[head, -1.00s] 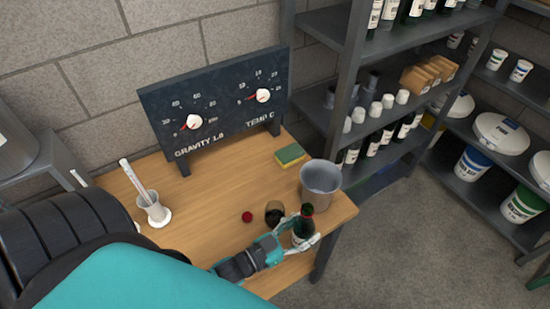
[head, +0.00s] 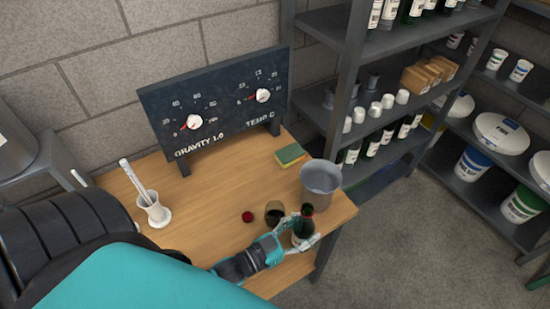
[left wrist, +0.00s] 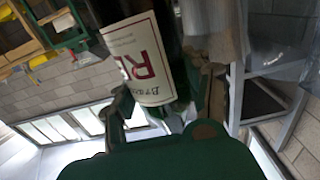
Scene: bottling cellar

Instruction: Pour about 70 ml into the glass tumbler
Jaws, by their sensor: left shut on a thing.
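My left gripper (head: 304,236) is shut on a dark green bottle (head: 306,216) with a red band at its neck. The bottle looks roughly upright in the head view, near the table's right front edge; I cannot tell if its base touches the table. Its white label (left wrist: 143,62) with red letters fills part of the left wrist view. The glass tumbler (head: 274,213) stands just left of the bottle, apart from its mouth. The tumbler looks dark inside; the liquid level is not clear. My right gripper is not in view.
A grey metal bucket (head: 321,182) stands close behind the bottle. A small dark red object (head: 248,216) lies left of the tumbler. A sponge (head: 290,154), a cylinder (head: 154,210) and a dial board (head: 215,100) are further back. The middle of the wooden table (head: 205,195) is clear.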

